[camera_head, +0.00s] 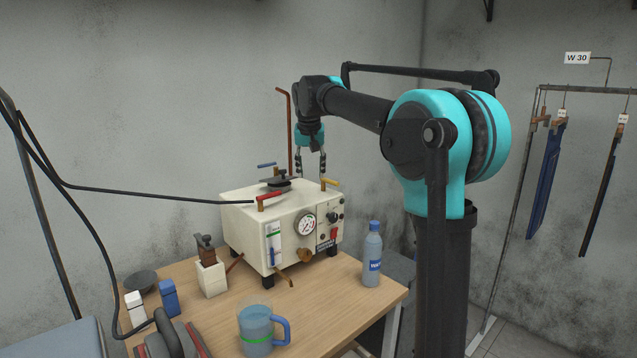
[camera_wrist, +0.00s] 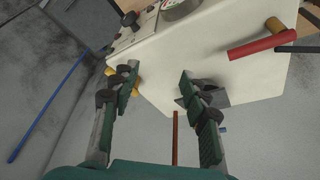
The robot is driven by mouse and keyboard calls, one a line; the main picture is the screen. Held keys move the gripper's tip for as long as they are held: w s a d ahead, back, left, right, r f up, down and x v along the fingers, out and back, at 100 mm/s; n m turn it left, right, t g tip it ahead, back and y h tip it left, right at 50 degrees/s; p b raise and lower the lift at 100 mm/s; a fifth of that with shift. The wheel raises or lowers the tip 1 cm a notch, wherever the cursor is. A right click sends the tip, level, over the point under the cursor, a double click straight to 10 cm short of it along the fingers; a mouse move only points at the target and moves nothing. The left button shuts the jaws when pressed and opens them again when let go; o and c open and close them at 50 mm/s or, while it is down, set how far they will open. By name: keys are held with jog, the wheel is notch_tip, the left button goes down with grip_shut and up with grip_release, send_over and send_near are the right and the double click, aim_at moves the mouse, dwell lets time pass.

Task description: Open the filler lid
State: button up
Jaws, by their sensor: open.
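The filler lid (camera_head: 280,184) looks like a dark round cap with a knob on top of the cream machine (camera_head: 240,216). It appears closed. In the wrist view a dark grey piece, probably the lid (camera_wrist: 215,97), shows behind the right finger, which hides part of it. My gripper (camera_head: 310,176) hangs fingers down over the machine's top, to the right of the lid in the head view. In the wrist view the gripper (camera_wrist: 158,72) is open, with only the bare cream surface between its fingertips. I see no contact with the lid.
A red handle (camera_head: 269,197), a yellow handle (camera_head: 330,182) and a blue handle (camera_head: 267,165) surround the lid. A copper pipe (camera_head: 290,130) rises behind. A bottle (camera_head: 372,255), a mug (camera_head: 256,328) and an iron (camera_head: 170,340) stand on the wooden table (camera_head: 322,300).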

jog(key=shift+s+d+f, duration=0.5)
jog(key=shift+d+f, duration=0.05)
jog(key=shift+f, duration=0.3)
jog(key=shift+s+d+f, duration=0.5)
jog(key=shift+d+f, duration=0.05)
jog(key=shift+f, duration=0.25)
